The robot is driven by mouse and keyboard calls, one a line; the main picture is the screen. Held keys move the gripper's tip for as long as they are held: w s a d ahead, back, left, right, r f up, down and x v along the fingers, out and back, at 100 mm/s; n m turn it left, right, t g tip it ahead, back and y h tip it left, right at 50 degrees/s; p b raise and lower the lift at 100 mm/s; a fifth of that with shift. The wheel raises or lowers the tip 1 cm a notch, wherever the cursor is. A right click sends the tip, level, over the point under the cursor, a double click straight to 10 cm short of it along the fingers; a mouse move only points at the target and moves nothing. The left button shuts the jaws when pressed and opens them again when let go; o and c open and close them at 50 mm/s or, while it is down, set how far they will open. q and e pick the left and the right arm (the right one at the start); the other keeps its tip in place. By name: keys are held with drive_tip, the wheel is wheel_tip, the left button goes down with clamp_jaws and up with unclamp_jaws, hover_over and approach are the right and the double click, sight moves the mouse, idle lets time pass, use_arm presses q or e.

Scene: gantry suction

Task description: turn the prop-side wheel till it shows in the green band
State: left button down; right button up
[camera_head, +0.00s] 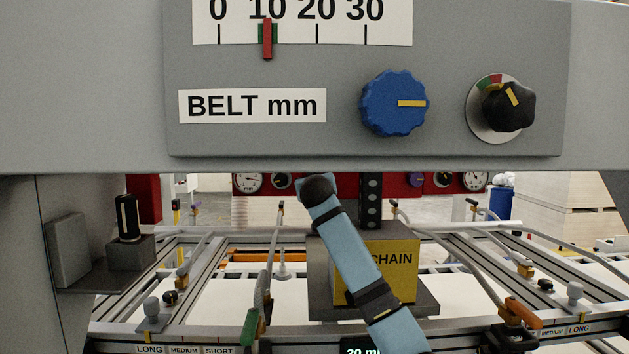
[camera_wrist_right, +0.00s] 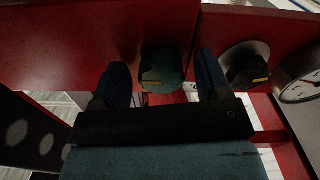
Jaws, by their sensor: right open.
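In the right wrist view, my right gripper (camera_wrist_right: 162,65) is open, its two dark fingers on either side of a dark teal knob (camera_wrist_right: 162,68) with a yellow mark on a red panel (camera_wrist_right: 60,45). Contact with the knob cannot be told. In the head view my blue arm (camera_head: 350,255) reaches towards the red panel (camera_head: 345,187); the gripper is hidden. On the near grey panel (camera_head: 345,135) are a blue wheel (camera_head: 380,105) with a yellow mark, and a scale whose red pointer (camera_head: 267,40) stands at 10, over a green band. No label reading prop shows. My left gripper is out of view.
A black knob (camera_head: 508,105) with a red and green arc is on the grey panel. In the right wrist view another black knob (camera_wrist_right: 245,68) and a gauge (camera_wrist_right: 302,88) are close beside the fingers. A CHAIN box (camera_head: 400,262), rails and hoses fill the space below.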

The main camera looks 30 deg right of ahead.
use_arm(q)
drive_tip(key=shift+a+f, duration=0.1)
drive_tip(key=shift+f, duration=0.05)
use_arm(e)
drive_tip(key=c, duration=0.9)
use_arm(q)
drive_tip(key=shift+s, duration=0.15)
drive_tip(key=shift+b, duration=0.35)
use_arm(e)
drive_tip(key=shift+a+f+m, duration=0.1)
drive_tip(key=shift+m, duration=0.2)
use_arm(q)
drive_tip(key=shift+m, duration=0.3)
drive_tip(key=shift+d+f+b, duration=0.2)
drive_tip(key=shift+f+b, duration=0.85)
drive_tip(key=shift+b, duration=0.2)
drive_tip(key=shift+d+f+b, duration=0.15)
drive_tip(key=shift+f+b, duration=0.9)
drive_tip(key=shift+b, duration=0.15)
use_arm(e)
drive_tip(key=shift+w+a+m, duration=0.1)
drive_tip(key=shift+m, duration=5.5)
